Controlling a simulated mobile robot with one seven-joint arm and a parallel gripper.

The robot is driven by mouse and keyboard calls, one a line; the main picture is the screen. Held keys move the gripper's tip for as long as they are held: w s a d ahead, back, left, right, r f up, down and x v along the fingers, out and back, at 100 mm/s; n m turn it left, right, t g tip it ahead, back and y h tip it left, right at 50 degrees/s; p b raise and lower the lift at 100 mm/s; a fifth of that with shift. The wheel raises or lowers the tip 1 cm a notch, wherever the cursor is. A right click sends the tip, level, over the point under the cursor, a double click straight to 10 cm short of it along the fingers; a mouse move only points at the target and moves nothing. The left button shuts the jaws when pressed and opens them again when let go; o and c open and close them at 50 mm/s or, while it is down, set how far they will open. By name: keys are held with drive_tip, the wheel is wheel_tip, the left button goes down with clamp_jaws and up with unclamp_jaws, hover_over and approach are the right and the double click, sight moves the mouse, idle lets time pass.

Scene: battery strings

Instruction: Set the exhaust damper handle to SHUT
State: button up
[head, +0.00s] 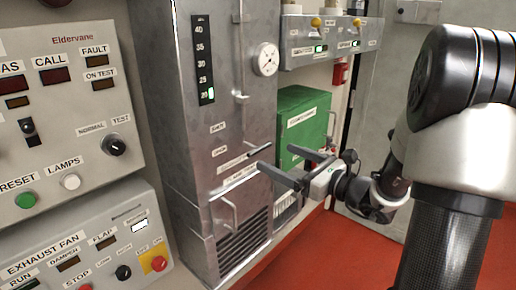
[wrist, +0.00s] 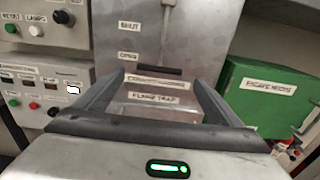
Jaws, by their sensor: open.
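The exhaust damper handle appears to be a short dark horizontal bar (wrist: 160,70) on the grey metal cabinet (wrist: 200,45), above the exhaust damper label (wrist: 160,84). It sits just below the level of the OPEN label (wrist: 128,55), with the SHUT label (wrist: 129,26) higher up. In the head view this bar (head: 258,149) shows near my fingertips. My gripper (head: 275,156) is open and empty in front of the cabinet. In the wrist view the bar lies between the two fingertips, apparently beyond them; I cannot tell whether they touch it.
A flame trap label (wrist: 152,97) and a lower pull handle (head: 228,213) are below the bar. A green box (head: 303,118) stands right of the cabinet. Control panels (head: 70,90) are on the left. The red floor (head: 290,255) is open at the front.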

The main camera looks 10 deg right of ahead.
sight(261, 150)
drive_tip(key=x, duration=0.9)
drive_tip(key=shift+s, duration=0.1)
drive_tip(key=c, duration=1.5)
wheel_tip(261, 150, up, 8)
drive_tip(key=p, duration=0.4)
